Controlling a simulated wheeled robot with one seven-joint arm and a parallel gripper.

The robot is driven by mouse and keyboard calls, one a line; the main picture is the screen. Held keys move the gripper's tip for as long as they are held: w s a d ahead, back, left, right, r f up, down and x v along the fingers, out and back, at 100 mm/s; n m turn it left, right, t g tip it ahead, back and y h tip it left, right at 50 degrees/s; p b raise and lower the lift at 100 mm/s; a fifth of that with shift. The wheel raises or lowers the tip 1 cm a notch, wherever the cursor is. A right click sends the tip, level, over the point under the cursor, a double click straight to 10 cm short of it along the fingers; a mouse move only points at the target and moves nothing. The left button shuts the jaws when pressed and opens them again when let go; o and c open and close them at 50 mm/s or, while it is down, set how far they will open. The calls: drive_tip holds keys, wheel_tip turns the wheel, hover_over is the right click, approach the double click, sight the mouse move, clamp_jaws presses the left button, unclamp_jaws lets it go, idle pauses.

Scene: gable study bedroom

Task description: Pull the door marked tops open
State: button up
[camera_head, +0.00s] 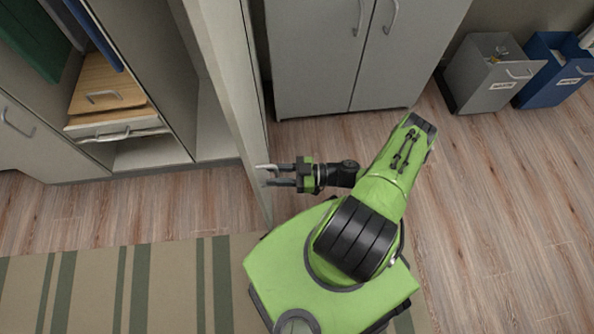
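A tall pale door (237,90) stands swung wide open from the wardrobe on the left, seen nearly edge-on. No label can be read on it, so I cannot tell whether it is the one marked tops. A light grey handle (266,167) sticks out from its right face. My gripper (279,176) is at this handle, with its fingers pointing left toward the door. The two dark fingers are apart with a gap between them. The upper finger is beside or touching the handle; I cannot tell which.
The open wardrobe (170,90) shows a wooden drawer (104,88) and hanging clothes (32,38). A grey closed cabinet (318,60) stands behind the door. A grey bin (485,75) and a blue bin (553,72) stand at upper right. A striped rug (150,285) covers the lower-left floor. Floor on the right is clear.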

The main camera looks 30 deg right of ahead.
drive_tip(key=v, duration=1.5)
drive_tip(key=shift+s+d+b, duration=0.2)
drive_tip(key=shift+d+b, duration=0.1)
drive_tip(key=shift+d, duration=0.05)
drive_tip(key=w+r+m+g+h, duration=0.1)
drive_tip(key=w+r+g+h, duration=0.3)
drive_tip(key=r, duration=0.4)
drive_tip(key=w+r+m+g+h, duration=0.2)
drive_tip(key=w+r+g, duration=0.25)
drive_tip(key=r, duration=0.25)
drive_tip(key=s+a+r+m+h, duration=0.1)
drive_tip(key=a+r+h, duration=0.25)
drive_tip(key=r, duration=0.25)
drive_tip(key=a+r+m+h, duration=0.2)
drive_tip(key=a+r, duration=0.2)
drive_tip(key=r, duration=0.2)
drive_tip(key=s+a+r+m+t+h, duration=0.4)
drive_tip(key=s+a+r+m+t, duration=0.15)
drive_tip(key=s+r, duration=0.45)
wheel_tip(320, 180, up, 15)
drive_tip(key=s+p, duration=0.1)
drive_tip(key=p, duration=1.4)
drive_tip(key=shift+s+a+f+g, duration=0.15)
drive_tip(key=shift+a+f+g, duration=0.15)
drive_tip(key=shift+a, duration=0.1)
